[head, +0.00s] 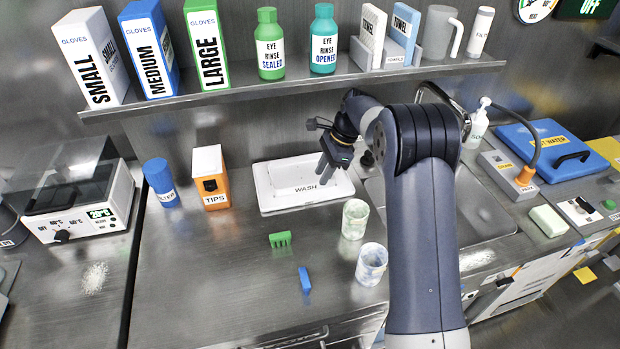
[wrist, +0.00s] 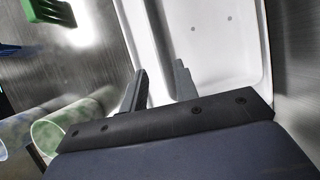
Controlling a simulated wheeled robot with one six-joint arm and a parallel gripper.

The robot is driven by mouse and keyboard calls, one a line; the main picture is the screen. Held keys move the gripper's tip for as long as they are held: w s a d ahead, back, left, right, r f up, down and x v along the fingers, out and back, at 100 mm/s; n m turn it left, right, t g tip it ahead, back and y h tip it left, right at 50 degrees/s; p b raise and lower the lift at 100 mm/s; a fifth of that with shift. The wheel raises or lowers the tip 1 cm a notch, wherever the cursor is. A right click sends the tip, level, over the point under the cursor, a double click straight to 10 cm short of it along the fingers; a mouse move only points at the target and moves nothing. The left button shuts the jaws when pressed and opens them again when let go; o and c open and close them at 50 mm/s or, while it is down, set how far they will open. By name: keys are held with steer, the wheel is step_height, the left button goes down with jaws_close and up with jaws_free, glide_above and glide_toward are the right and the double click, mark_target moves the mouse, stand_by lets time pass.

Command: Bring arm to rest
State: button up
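My gripper (head: 325,170) hangs above the white tray marked WASH on the counter, at the tray's right part. In the wrist view my gripper (wrist: 160,85) shows two dark fingers standing apart with nothing between them. The white WASH tray (head: 275,207) lies below and beyond the fingers, and its white floor (wrist: 220,50) fills the upper right of the wrist view. My arm is bent, reaching up from the lower right and folding back toward the shelf.
Two stained beakers (head: 354,220) (head: 371,264) stand close to my arm. A shelf (head: 290,84) with glove boxes and bottles runs above. The sink (head: 480,205) is right of my arm. The front left counter is mostly clear.

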steer(key=d, duration=0.2)
steer(key=w+d, duration=0.1)
steer(key=d, duration=0.2)
steer(key=w+d, duration=0.1)
steer(key=d, duration=0.2)
steer(key=shift+w+d, duration=0.2)
steer(key=shift+d, duration=0.05)
steer(key=shift+a, duration=0.1)
steer(key=s+a, duration=0.1)
steer(key=a, duration=0.2)
steer(key=s+a, duration=0.1)
steer(key=a, duration=0.3)
steer(key=s+a, duration=0.1)
steer(key=a, duration=0.3)
steer(key=x, duration=0.2)
steer(key=shift+s+a+f, duration=0.2)
steer(key=shift+a+f, duration=0.1)
steer(key=shift+a, duration=0.1)
steer(key=shift+r+p, duration=0.55)
steer(key=shift+r, duration=0.5)
